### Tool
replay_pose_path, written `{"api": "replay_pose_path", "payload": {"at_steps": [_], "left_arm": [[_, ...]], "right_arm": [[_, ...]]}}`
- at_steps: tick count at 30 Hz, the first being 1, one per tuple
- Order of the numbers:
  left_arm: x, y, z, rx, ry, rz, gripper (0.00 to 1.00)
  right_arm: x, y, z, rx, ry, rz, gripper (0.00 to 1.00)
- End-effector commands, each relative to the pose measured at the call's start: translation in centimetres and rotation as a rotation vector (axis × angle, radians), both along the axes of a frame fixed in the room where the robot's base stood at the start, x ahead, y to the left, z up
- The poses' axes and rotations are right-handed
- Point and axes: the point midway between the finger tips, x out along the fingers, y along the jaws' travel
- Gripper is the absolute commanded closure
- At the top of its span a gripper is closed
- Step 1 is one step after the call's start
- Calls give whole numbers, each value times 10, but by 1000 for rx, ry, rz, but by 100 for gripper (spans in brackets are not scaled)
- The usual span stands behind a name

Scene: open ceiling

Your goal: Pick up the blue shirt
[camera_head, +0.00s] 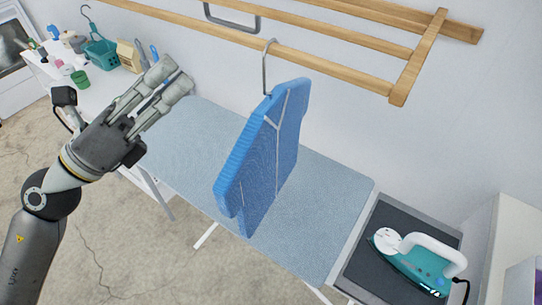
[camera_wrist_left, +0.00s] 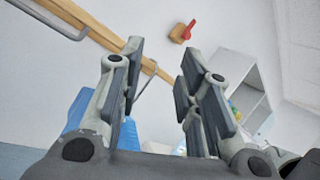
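The blue shirt (camera_head: 268,155) hangs from a grey metal hook (camera_head: 267,65) on the wooden wall rack (camera_head: 330,60), in the middle of the head view. Its lower end is over the ironing board. My left gripper (camera_head: 174,80) is left of the shirt, apart from it and empty. In the left wrist view the two fingers of my left gripper (camera_wrist_left: 157,85) stand apart with a clear gap. Part of the blue shirt (camera_wrist_left: 78,112) shows behind the left finger there. My right gripper is not in view.
The light blue ironing board (camera_head: 320,200) stands below the shirt. A teal iron (camera_head: 410,262) rests on a dark pad at the lower right. A table at the upper left holds a green basket (camera_head: 101,52) and small items. A white shelf (camera_wrist_left: 245,92) shows in the wrist view.

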Motion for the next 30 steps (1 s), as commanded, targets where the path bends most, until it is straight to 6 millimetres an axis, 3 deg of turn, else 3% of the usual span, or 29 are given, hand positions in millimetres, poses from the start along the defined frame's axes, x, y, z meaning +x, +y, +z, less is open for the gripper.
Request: {"api": "replay_pose_path", "payload": {"at_steps": [3,9,14,21,30], "left_arm": [[-7,-15,-19,285,-116,-28,68],[-8,-19,-46,559,-199,-47,68],[-4,-25,-48,607,-212,-50,68],[10,-53,-46,604,-211,-51,68],[19,-71,-47,605,-210,-50,68]], "right_arm": [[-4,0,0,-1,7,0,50],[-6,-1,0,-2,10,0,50],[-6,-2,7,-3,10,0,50],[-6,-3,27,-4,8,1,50],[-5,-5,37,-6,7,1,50]]}}
